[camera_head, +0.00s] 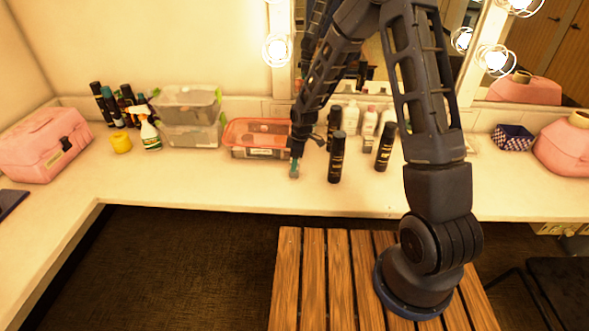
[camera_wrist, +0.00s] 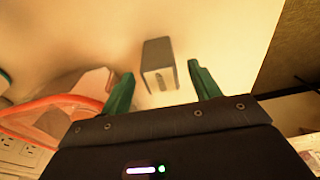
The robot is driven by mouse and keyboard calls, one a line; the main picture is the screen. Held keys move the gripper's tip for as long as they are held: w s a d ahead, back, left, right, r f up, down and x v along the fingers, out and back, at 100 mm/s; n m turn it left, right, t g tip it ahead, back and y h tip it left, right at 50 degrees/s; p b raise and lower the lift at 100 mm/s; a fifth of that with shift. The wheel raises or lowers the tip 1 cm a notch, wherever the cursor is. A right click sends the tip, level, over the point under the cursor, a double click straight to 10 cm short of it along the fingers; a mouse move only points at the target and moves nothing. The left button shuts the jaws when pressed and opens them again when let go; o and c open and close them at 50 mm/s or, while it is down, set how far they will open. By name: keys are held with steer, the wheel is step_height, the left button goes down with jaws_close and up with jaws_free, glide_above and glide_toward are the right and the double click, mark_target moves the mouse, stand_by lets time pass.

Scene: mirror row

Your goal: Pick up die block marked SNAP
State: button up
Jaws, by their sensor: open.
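A small block (camera_wrist: 158,52) with a dark grey side and a paler face stands on the pale counter in the wrist view. It is beyond and between the two green fingers of my gripper (camera_wrist: 160,72), with space on both sides. Any marking on its face is too small to read. In the head view my gripper (camera_head: 295,168) points down low over the counter, in front of the orange-rimmed container. The fingers are open and hold nothing. I cannot clearly make out the block in the head view; the gripper may hide it.
An orange-rimmed clear container (camera_head: 256,138) stands just behind and left of my gripper. Dark bottles (camera_head: 337,158) and (camera_head: 385,147) stand close on the right. Clear bins (camera_head: 190,130) and a pink case (camera_head: 42,145) are farther left. The counter's front strip is clear.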

steer(key=shift+a+f, duration=0.15)
steer(key=shift+f, duration=0.55)
steer(key=shift+a+f, duration=0.1)
steer(key=shift+f, duration=0.55)
steer(key=c, duration=1.2)
steer(key=shift+r, duration=0.15)
